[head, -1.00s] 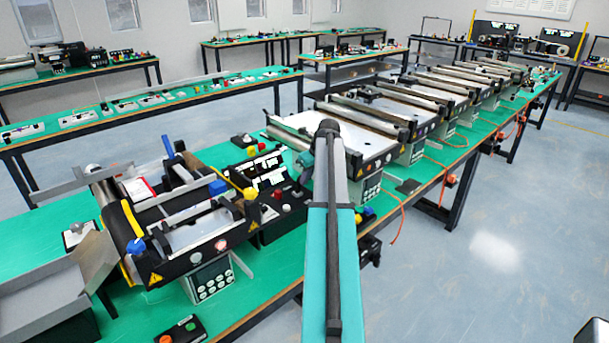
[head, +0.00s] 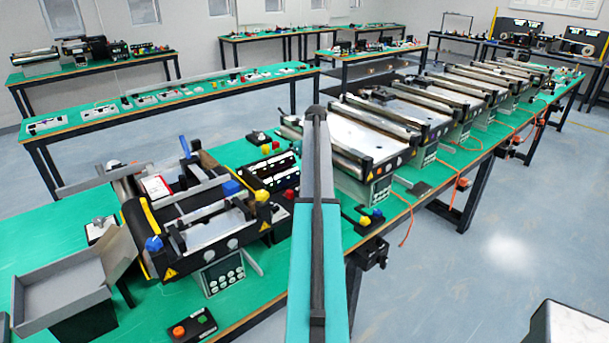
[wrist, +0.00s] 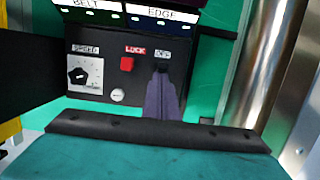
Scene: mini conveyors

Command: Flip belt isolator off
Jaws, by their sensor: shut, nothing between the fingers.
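In the wrist view, a dark control panel (wrist: 94,84) carries BELT and EDGE labels, a black SPEED knob (wrist: 78,75), a red part (wrist: 127,64) under LOCK, and a round silver part (wrist: 117,95). In the head view, the control box (head: 268,174) stands behind the near conveyor; my arm hides the gripper.
The near conveyor (head: 212,256) stands left of my arm, with a grey open box (head: 62,288) beside it. More conveyors (head: 371,152) line the green bench (head: 420,215) to the right. In the wrist view, a shiny metal roller (wrist: 258,65) is close on the right.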

